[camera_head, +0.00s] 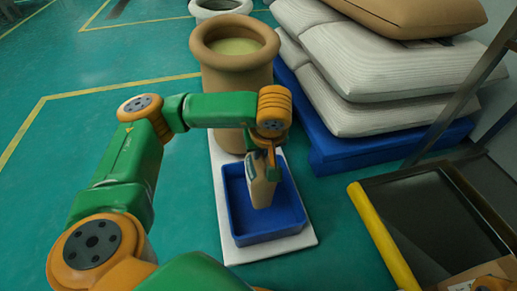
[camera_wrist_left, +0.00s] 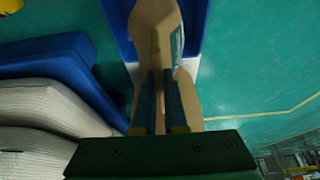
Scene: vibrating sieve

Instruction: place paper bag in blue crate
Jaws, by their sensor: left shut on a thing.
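The paper bag (camera_head: 262,192) is tan and narrow. It hangs upright, slightly tilted, from my left gripper (camera_head: 266,160), which is shut on its top. The blue crate (camera_head: 270,234) is a shallow open box on a white board. In the head view the bag's lower end shows within the crate's opening; whether it touches the floor I cannot tell. In the left wrist view the fingers of my left gripper (camera_wrist_left: 161,98) pinch the bag (camera_wrist_left: 153,42), with blue crate walls (camera_wrist_left: 193,25) on both sides. My right gripper is not in view.
A large tan drum (camera_head: 235,85) stands behind the crate on the white board (camera_head: 226,240). To the right, white sacks (camera_head: 400,80) are stacked on a blue pallet (camera_head: 345,155). A yellow rail (camera_head: 383,235) edges a dark frame at lower right. Green floor at left is clear.

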